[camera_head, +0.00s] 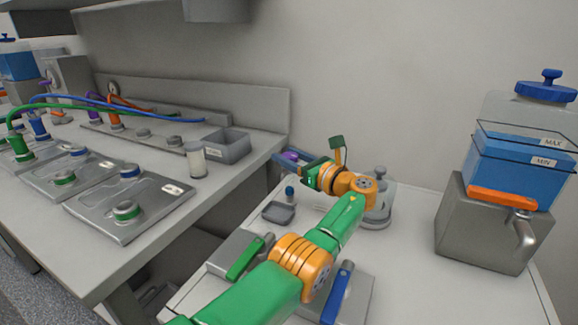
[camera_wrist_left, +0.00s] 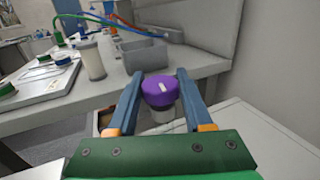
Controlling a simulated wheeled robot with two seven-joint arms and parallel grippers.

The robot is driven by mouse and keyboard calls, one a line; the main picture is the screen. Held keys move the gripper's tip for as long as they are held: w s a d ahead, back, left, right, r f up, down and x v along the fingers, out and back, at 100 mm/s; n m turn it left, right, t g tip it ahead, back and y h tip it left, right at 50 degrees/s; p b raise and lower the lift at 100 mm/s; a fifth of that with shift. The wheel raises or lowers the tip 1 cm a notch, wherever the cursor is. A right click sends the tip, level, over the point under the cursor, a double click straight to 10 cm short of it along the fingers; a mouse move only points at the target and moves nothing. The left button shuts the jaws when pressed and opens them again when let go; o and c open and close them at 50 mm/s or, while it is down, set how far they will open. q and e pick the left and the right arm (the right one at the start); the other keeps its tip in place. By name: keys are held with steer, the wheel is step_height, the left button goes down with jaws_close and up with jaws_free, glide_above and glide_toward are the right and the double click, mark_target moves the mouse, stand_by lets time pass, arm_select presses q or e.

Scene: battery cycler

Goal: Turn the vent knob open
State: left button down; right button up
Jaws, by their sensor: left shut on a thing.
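The vent knob (camera_wrist_left: 157,95) is purple and round, with a white mark on its top, and sits on a pale stem. My left gripper (camera_wrist_left: 160,82) has its two blue fingers on either side of the knob and is shut on it. In the head view the knob (camera_head: 291,155) shows as a small purple patch between the fingers of my left gripper (camera_head: 288,158), near the back of the right-hand bench. My arm hides part of what lies under it. My right gripper is in neither view.
A blue-filled tank (camera_head: 515,170) with an orange-handled tap stands at the right. A glass vessel (camera_head: 379,205) stands just right of my left wrist. Blue (camera_head: 337,297) and green (camera_head: 245,260) levers flank my forearm. A grey bin (camera_head: 227,146) sits on the left bench.

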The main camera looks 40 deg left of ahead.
mark_target(295, 160)
arm_select(q)
steer(key=shift+r, duration=0.1)
stand_by(0.3)
steer(key=shift+c, duration=1.5)
jaws_free()
steer(key=shift+a, duration=0.1)
steer(key=d, duration=0.7)
steer(key=shift+s+d+p, duration=0.1)
steer(key=shift+s+p, duration=0.15)
steer(key=shift+p, duration=0.1)
